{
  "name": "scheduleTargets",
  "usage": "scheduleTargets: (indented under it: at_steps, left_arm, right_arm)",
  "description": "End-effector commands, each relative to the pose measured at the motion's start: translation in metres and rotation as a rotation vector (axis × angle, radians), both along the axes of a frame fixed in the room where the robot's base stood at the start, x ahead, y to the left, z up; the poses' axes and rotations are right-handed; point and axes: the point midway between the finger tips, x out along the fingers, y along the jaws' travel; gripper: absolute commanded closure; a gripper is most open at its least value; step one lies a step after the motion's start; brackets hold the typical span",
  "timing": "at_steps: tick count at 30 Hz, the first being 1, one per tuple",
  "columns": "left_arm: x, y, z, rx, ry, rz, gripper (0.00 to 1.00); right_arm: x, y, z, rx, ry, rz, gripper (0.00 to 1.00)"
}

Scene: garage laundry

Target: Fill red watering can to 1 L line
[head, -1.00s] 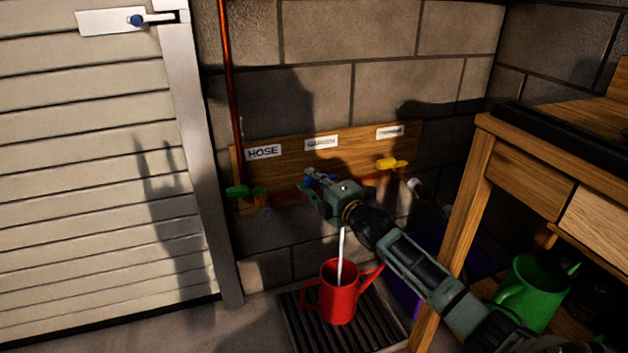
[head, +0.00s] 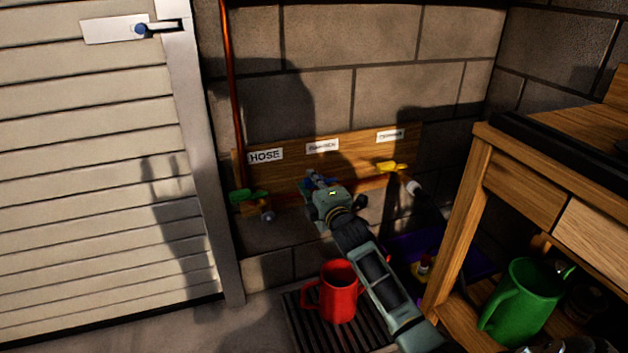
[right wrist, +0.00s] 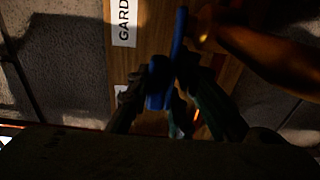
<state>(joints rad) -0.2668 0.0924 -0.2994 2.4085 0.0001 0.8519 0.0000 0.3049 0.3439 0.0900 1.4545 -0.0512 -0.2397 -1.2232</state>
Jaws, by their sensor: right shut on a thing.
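The red watering can (head: 340,298) stands upright on a dark slatted drain grate (head: 312,332) below the middle tap. Its opening faces up, its inside is dark, and I cannot read its water level or any line; my right arm hides its right side. No water stream shows above it. My right gripper (head: 316,182) is at the blue tap handle, below the middle label. In the right wrist view its dark fingers close on the blue tap handle (right wrist: 160,82). My left gripper is not in view.
A green tap (head: 248,196) under the HOSE label and a yellow tap (head: 390,167) flank the middle one on a wooden board (head: 288,178). A wooden workbench (head: 455,220) stands close on the right, with a green watering can (head: 525,300) on its lower shelf.

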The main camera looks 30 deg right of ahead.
Motion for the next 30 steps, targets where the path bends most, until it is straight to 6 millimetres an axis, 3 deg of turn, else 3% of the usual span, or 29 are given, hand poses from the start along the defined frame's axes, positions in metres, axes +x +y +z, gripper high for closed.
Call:
scheduleTargets:
  at_steps: [1, 15, 16, 20, 30]
  left_arm:
    - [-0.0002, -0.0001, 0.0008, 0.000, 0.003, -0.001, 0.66]
    - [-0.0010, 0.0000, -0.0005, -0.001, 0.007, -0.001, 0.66]
    - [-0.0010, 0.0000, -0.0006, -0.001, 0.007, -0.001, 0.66]
    - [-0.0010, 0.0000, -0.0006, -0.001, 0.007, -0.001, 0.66]
    - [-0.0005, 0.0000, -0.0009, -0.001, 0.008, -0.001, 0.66]
  right_arm:
    - [0.0024, -0.0006, 0.0122, 0.001, -0.022, -0.014, 1.00]
    - [0.0032, -0.0019, 0.0114, -0.004, -0.019, -0.041, 1.00]
    - [0.0032, -0.0019, 0.0115, -0.004, -0.019, -0.041, 0.78]
    - [0.0031, -0.0016, 0.0104, -0.004, -0.017, -0.040, 0.67]
    - [0.0025, -0.0006, 0.0046, -0.001, -0.006, -0.040, 0.66]
